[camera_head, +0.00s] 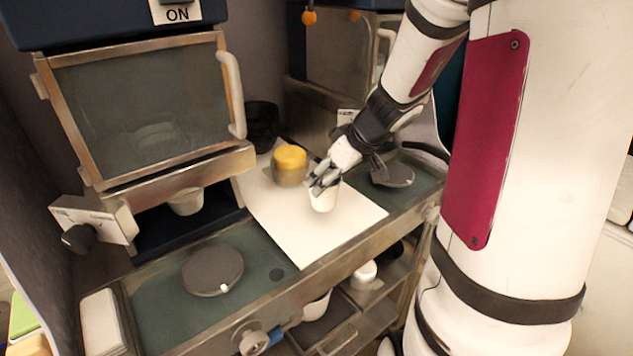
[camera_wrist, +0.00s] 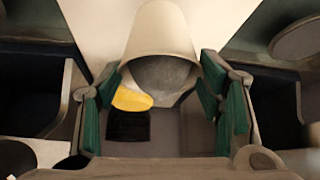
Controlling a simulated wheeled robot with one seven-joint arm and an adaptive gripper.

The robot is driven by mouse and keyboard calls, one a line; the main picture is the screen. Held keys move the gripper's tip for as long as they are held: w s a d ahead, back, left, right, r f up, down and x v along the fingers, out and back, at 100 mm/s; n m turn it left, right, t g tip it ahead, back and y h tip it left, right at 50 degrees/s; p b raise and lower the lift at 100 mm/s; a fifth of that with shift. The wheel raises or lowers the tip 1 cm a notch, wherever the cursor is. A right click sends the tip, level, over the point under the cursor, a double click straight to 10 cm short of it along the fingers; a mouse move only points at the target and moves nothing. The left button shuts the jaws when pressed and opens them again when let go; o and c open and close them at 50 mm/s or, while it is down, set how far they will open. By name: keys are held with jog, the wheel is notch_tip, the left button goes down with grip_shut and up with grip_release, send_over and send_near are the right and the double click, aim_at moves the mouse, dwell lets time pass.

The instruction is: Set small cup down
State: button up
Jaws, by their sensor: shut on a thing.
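The small cup (camera_head: 322,202) is white and looks upright over the white sheet (camera_head: 310,244) on the counter. My gripper (camera_head: 323,180) is shut on its upper part from above and behind. In the wrist view the cup (camera_wrist: 161,32) sits between the green-padded fingers of my gripper (camera_wrist: 163,75), with its grey underside or opening facing the camera. I cannot tell whether the cup touches the sheet.
A yellow-topped jar (camera_head: 290,163) stands close left of the cup. A dispenser with a second cup (camera_head: 186,201) is at left. The sheet's front part is clear.

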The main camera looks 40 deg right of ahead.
jog(key=shift+f, duration=1.7)
jog(key=shift+f+b, duration=0.15)
jog(key=shift+b, duration=0.15)
jog(key=o, duration=1.7)
jog(key=shift+o, duration=0.2)
jog(key=shift+r+p, duration=0.2)
jog(key=shift+p, duration=0.1)
jog(key=v, duration=1.1)
jog(key=s+a+r+m, duration=0.1)
jog(key=s+a+r, duration=0.3)
jog(key=a, duration=0.6)
jog(key=s+a+r+m+h, duration=0.1)
jog(key=s+a+r, duration=0.3)
jog(key=s+a, duration=0.5)
jog(key=shift+a+g, duration=0.4)
